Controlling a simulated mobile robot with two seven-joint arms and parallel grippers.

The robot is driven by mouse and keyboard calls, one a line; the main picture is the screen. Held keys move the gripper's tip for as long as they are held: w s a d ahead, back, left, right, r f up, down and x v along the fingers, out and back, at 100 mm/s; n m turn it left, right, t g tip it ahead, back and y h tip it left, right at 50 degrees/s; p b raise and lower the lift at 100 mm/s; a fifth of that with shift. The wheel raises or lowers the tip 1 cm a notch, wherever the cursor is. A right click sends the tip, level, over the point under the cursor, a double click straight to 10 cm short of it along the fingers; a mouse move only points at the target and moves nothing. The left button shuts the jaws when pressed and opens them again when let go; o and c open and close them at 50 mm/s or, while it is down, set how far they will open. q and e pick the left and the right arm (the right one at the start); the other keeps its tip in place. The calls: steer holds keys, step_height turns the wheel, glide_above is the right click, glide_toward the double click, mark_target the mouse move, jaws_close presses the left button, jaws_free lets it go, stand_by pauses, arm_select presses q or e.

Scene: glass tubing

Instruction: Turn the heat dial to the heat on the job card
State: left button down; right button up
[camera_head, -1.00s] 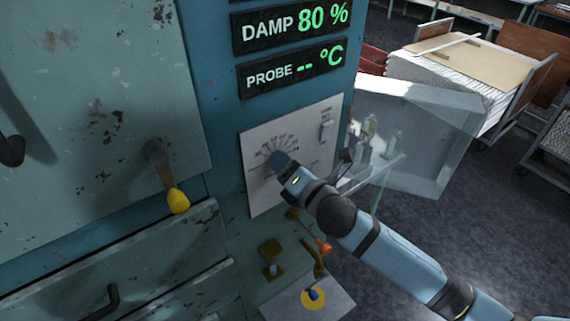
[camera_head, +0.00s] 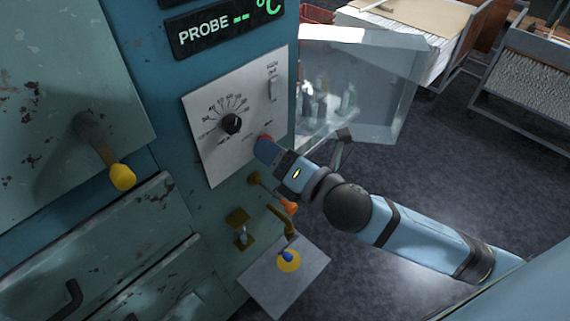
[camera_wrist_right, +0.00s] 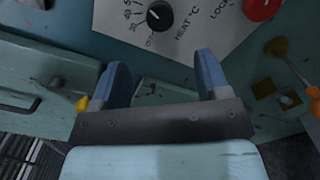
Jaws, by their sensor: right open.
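The black heat dial (camera_head: 231,124) sits on a pale plate (camera_head: 212,165) with a printed number arc on the blue cabinet. In the right wrist view the dial (camera_wrist_right: 159,15) is at the top, beside low numbers and "HEAT °C". Its exact setting cannot be read. My right gripper (camera_head: 265,150) is to the lower right of the dial, apart from it, near the plate's lower right part. In the right wrist view my right gripper (camera_wrist_right: 163,78) is open, with nothing between its blue fingers. My left gripper and the job card are not in view.
A red knob (camera_wrist_right: 262,8) is right of the dial. A white switch (camera_head: 273,88) is above right. Below are an orange-tipped lever (camera_head: 289,207) and a blue knob (camera_head: 286,256) on a yellow disc. The probe display (camera_head: 235,25) shows dashes. A yellow-tipped handle (camera_head: 122,177) sticks out left.

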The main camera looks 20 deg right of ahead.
steer(key=v, duration=0.2)
steer(key=shift+s+d, duration=0.1)
steer(key=shift+s, duration=0.15)
steer(key=s+d+f+m+g+h, duration=0.1)
steer(key=s+f+m+g, duration=0.1)
steer(key=f+m, duration=0.7)
steer(key=s+d+f+m+g+h, duration=0.1)
steer(key=s+f+m, duration=0.4)
steer(key=f+m, duration=0.4)
steer(key=s+f+m+g+h, duration=0.1)
steer(key=s+f+m, duration=0.3)
steer(key=f+m, duration=0.4)
step_height(320, 180, down, 6)
steer(key=shift+d+r+m+g+h, duration=0.15)
steer(key=shift+d+m+g+h, duration=0.2)
steer(key=shift+g, duration=0.45)
